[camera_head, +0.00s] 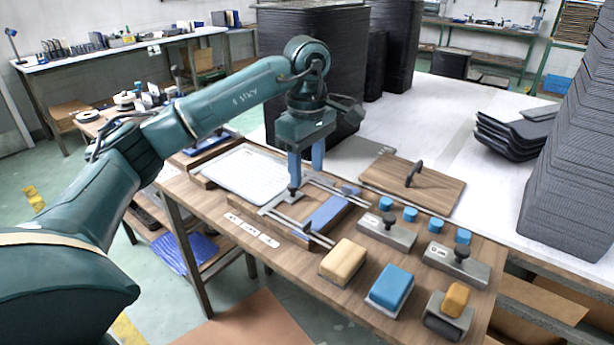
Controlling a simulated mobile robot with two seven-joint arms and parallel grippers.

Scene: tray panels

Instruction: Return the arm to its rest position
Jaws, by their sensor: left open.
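My left arm comes in from the left and arches over the wooden workbench (245,213). My left gripper (305,178) points down with its two blue fingers apart, above the clamp frame on the bench. Nothing shows between the fingers. The fingertips are close to a small black knob (293,190) on the frame; I cannot tell whether they touch it. A blue strip (327,212) lies in the frame just right of the gripper. My right gripper is not in view.
A yellow block (342,260), a blue block (391,287) and metal weights (455,265) sit at the bench's front right. A wooden board with a handle (425,188) lies behind. Tall black stacks (275,65) stand close behind the arm. A white panel (242,173) lies left.

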